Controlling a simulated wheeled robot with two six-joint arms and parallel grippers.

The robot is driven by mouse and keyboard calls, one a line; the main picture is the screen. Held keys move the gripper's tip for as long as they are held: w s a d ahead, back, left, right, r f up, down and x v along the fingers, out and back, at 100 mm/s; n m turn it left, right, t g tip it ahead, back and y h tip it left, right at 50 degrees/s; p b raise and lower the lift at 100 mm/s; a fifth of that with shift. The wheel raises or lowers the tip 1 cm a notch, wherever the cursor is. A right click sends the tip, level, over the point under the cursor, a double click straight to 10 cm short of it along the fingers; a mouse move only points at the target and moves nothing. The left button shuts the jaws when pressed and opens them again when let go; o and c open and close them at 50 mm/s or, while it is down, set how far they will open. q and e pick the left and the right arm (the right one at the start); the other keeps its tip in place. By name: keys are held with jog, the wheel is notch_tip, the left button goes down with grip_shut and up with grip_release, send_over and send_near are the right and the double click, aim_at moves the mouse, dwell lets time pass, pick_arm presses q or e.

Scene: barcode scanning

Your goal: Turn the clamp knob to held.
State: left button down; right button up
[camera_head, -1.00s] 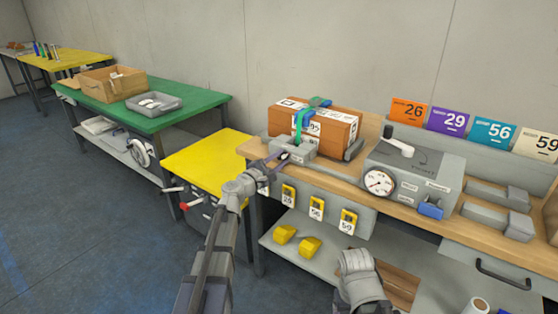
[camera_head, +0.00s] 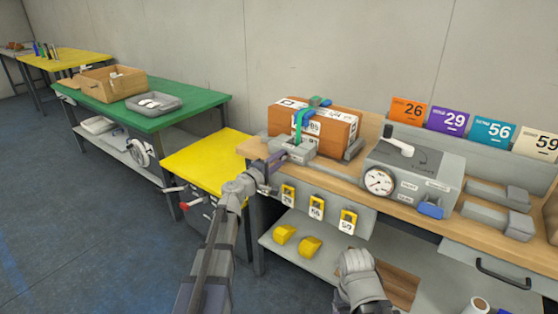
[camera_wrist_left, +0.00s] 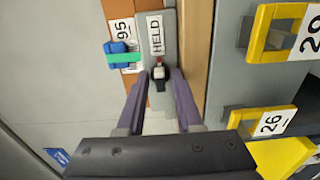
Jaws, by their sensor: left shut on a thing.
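The clamp knob (camera_wrist_left: 159,74) is small and black with a red mark, on the end of a grey clamp block (camera_head: 299,150). A white HELD label (camera_wrist_left: 155,35) is on the block just above the knob in the left wrist view, and the red mark points towards it. My left gripper (camera_wrist_left: 159,78) has its purple fingers on both sides of the knob and is shut on it. In the head view the left gripper (camera_head: 279,160) is at the block's front left and hides the knob. My right arm shows at the bottom, but its gripper's fingers do not.
A brown box (camera_head: 335,124) with a green strap stands behind the block. A grey gauge unit (camera_head: 412,172) stands to the right on the wooden bench. Yellow numbered tags (camera_head: 317,208) hang below the bench edge. A yellow table (camera_head: 208,160) is at the left.

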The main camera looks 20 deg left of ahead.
dwell(0.4)
pick_arm(q)
jog(key=c, duration=0.9)
grip_release()
jog(key=shift+s, duration=0.1)
jog(key=v, duration=0.7)
jog(key=shift+s+a, duration=0.15)
jog(key=shift+s, duration=0.15)
